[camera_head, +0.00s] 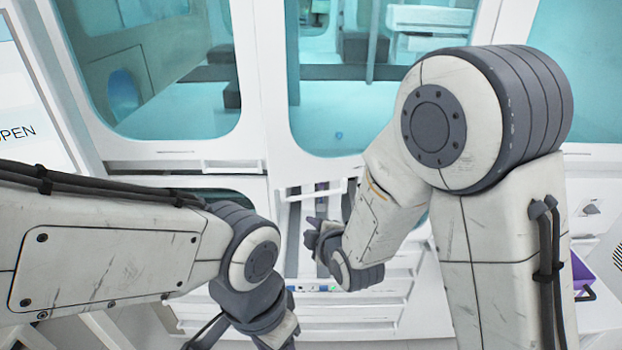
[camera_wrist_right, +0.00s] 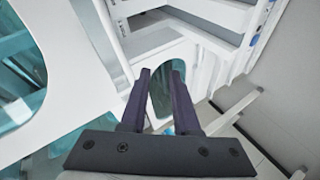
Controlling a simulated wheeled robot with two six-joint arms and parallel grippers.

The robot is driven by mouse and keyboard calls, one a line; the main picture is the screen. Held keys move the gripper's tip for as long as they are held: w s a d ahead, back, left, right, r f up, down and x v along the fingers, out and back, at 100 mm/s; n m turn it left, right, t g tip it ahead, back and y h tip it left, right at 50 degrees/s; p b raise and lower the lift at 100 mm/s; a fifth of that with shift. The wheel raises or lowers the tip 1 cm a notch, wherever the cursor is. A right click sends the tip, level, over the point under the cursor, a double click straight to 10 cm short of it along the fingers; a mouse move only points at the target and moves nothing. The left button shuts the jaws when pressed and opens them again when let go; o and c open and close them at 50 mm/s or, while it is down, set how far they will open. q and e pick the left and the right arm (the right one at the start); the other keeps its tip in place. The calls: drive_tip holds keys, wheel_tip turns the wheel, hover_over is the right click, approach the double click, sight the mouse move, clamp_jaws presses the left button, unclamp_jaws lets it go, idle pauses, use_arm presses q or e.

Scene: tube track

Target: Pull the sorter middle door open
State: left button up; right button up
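The sorter's middle door (camera_head: 272,100) is a white-framed panel with a teal window, at the top centre of the head view. It looks closed against the frames beside it. A pale bar that looks like its handle (camera_head: 318,195) is at its lower edge. My right gripper (camera_head: 318,226) is just below that bar, partly hidden by my right wrist. In the right wrist view my right gripper (camera_wrist_right: 161,72) has its two dark fingers apart with nothing between them. My left wrist is at the lower left of the head view, and its fingers are not clearly visible.
A teal-windowed door (camera_head: 165,120) stands to the left and another window (camera_head: 575,80) to the right. White shelves or drawers (camera_head: 365,312) lie below the middle door. A purple bin (camera_head: 582,272) is at the right. My right arm covers part of the middle.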

sight(314, 194)
drive_tip(key=w+n+t+p, duration=0.1)
drive_tip(key=w, duration=0.3)
drive_tip(key=w+n+t+p, duration=0.1)
drive_tip(key=w+p, duration=0.1)
drive_tip(key=w, duration=0.3)
drive_tip(key=w+n+t+p, duration=0.1)
drive_tip(key=w, duration=0.3)
drive_tip(key=shift+w+r+t+p, duration=0.3)
drive_tip(key=shift+t+p, duration=0.05)
drive_tip(key=shift+t, duration=0.05)
clamp_jaws()
idle(1.0)
